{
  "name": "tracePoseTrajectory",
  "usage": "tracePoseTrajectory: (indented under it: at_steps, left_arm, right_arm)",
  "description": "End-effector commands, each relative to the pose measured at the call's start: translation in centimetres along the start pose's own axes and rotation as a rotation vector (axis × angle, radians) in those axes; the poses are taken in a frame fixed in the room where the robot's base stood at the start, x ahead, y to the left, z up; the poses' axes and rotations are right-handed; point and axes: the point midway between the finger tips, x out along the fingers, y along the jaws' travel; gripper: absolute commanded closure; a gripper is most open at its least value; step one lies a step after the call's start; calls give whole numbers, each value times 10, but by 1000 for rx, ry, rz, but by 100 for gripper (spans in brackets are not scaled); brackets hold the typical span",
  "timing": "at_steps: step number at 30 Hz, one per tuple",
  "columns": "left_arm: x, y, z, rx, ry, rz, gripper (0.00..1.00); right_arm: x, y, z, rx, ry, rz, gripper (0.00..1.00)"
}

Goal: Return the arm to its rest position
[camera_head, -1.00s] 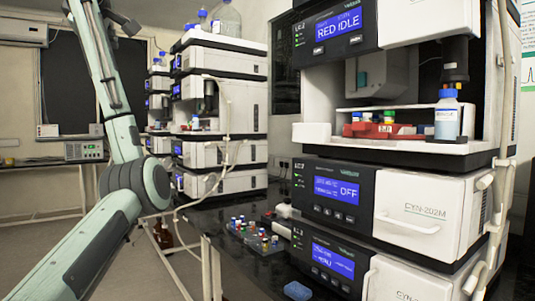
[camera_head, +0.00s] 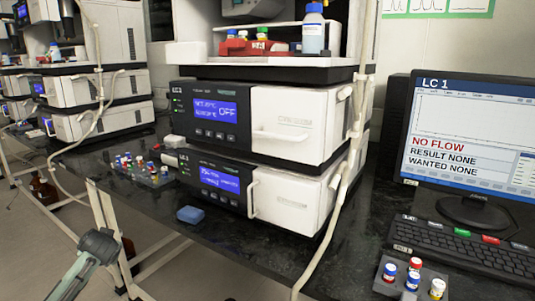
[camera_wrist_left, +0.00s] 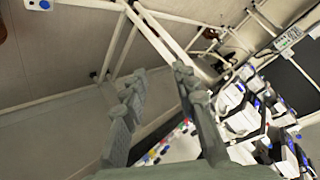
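Part of my left arm (camera_head: 75,272), pale green-grey with a dark joint, shows at the lower left of the head view. It is in front of the bench edge, and I cannot make out its gripper there. In the left wrist view my left gripper (camera_wrist_left: 158,72) has its two grey fingers spread apart with nothing between them. The floor and white bench-frame bars lie beyond the fingers. My right gripper is in neither view.
Another vial rack (camera_head: 395,283) is at the front right. White bench legs (camera_head: 105,225) stand near my left arm.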

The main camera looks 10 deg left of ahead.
Motion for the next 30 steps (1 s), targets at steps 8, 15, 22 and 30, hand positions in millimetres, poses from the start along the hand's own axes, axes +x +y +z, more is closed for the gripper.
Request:
tracePoseTrajectory:
  at_steps: [8, 15, 22, 30]
  left_arm:
    - [5, 63, 193, 375, -151, 153, 72]
    - [-15, 81, 299, 554, -231, 258, 72]
    - [-45, 114, 367, 584, -291, 366, 72]
    - [-96, 203, 399, 400, -359, 510, 72]
  right_arm:
    - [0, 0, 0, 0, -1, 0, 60]
    - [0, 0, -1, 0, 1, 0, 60]
    - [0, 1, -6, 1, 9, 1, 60]
    - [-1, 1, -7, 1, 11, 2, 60]
